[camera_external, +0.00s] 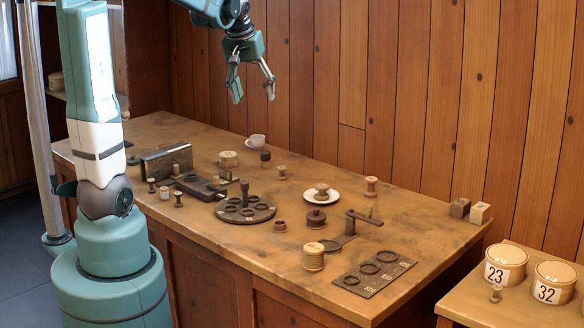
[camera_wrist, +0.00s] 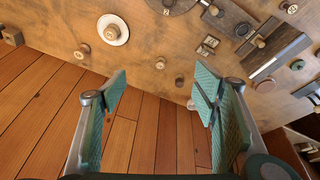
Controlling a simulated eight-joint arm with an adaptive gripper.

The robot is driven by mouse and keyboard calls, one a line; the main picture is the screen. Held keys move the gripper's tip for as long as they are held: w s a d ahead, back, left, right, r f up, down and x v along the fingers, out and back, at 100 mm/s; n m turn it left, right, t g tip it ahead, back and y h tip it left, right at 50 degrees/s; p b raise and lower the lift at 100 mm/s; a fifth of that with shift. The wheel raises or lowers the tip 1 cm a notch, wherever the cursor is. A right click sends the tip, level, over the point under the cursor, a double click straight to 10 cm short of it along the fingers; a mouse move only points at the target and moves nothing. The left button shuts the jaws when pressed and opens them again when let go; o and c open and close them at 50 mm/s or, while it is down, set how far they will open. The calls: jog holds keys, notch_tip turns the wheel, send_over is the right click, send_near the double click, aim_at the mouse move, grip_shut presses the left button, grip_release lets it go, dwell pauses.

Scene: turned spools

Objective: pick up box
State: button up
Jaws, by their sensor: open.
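My gripper (camera_external: 254,98) is open and empty, high above the back of the table by the plank wall. Its two green fingers also stand wide apart in the wrist view (camera_wrist: 160,92). Several things could be the box. A small round lidded wooden box (camera_external: 228,158) stands at the back, below and left of my gripper. Round boxes labelled 23 (camera_external: 505,264) and 32 (camera_external: 553,282) stand on the side table. My gripper touches none of them.
A white cup (camera_external: 256,141) and dark spool (camera_external: 265,158) stand at the back. A plate (camera_external: 321,196) holds a spool.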

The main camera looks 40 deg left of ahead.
jog(key=w+a+f+n, duration=0.1)
jog(key=w+a+f, duration=0.2)
jog(key=w+a, duration=0.35)
jog(key=n+g+h, duration=0.1)
jog(key=n+g, duration=0.3)
jog(key=n, duration=0.1)
send_over(228, 154)
jog(key=f, duration=2.1)
jog(key=shift+s+d+f, duration=0.1)
jog(key=shift+d+f, duration=0.1)
jog(key=shift+f, duration=0.15)
jog(key=shift+a+f, duration=0.3)
jog(key=shift+f, duration=0.05)
jog(key=shift+f, duration=1.25)
jog(key=shift+f, duration=2.65)
